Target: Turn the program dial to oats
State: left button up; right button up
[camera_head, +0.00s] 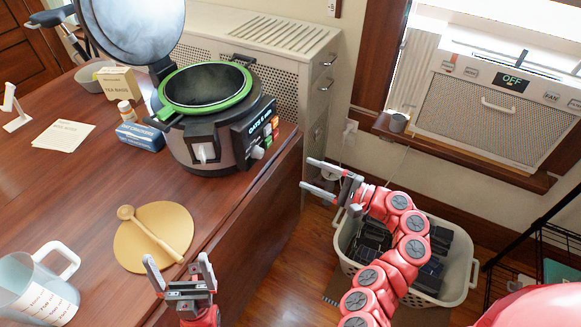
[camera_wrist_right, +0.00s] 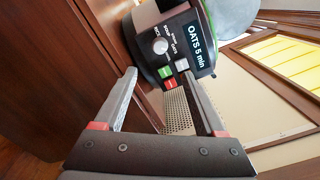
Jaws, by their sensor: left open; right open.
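The cooker (camera_head: 212,150) stands on the table with its lid (camera_head: 140,25) raised and a green-rimmed pot inside. Its display (camera_head: 260,123) reads "OATS 5 min", also legible in the right wrist view (camera_wrist_right: 197,48). The program dial (camera_head: 258,152) is a pale knob on the front panel. In the right wrist view the dial (camera_wrist_right: 160,46) has labels around it, including RICE and OATS; its exact pointer direction is too small to tell. My right gripper (camera_head: 308,174) is open and empty, apart from the dial. My left gripper (camera_head: 177,262) is open and empty near the table's front edge.
A wooden spoon (camera_head: 150,232) lies on a round mat (camera_head: 130,252) near a measuring jug (camera_head: 40,290). A white basket (camera_head: 345,240) of dark items sits on the floor below my right arm. The table edge runs beside the cooker.

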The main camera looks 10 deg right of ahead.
jog(key=shift+v, duration=1.65)
jog(key=shift+f, duration=0.1)
